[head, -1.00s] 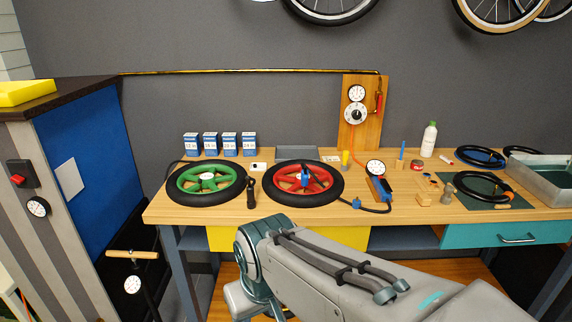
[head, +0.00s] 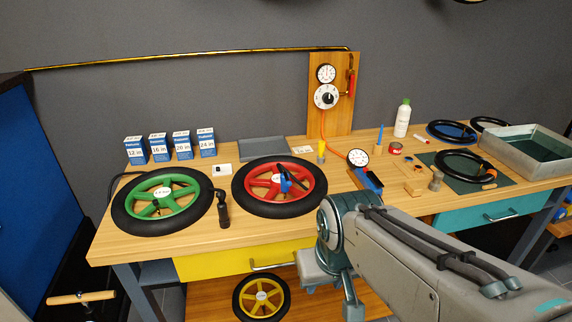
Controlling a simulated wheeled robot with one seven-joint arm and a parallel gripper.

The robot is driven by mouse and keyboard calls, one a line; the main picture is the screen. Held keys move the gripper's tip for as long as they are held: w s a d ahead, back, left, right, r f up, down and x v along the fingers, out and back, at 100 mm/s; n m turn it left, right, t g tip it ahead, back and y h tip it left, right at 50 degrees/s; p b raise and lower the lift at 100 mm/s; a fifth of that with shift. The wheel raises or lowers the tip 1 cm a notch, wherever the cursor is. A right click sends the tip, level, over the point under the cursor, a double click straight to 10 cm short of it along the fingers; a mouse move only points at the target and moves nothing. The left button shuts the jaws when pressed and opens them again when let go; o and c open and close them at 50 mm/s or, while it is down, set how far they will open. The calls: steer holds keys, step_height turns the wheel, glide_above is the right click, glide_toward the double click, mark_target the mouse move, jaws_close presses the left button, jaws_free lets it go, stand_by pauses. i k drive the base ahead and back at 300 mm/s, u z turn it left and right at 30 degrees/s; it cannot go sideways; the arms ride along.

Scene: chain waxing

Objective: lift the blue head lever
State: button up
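The red wheel (head: 314,190) with its black tyre lies flat on the bench. A small blue and dark piece (head: 285,183) sits at its hub and spokes; it looks like a pump head with a lever, but it is too small to tell how the lever stands. A blue gauge body (head: 371,181) with a white dial (head: 358,157) stands to the right of the wheel, with an orange hose running to the wall board. My grey arm crosses the lower right and hides part of the bench front.
The green wheel (head: 142,206) and a black hand tool (head: 223,209) lie to the left. Several blue boxes (head: 181,145) stand behind. A white bottle (head: 403,118), a black tyre on a mat and a metal tray (head: 486,149) are at right. A yellow drawer (head: 225,262) is below.

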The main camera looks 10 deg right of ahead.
mark_target(288, 184)
steer(key=z, duration=1.55)
steer(key=i, duration=1.2)
steer(key=u, duration=3.3)
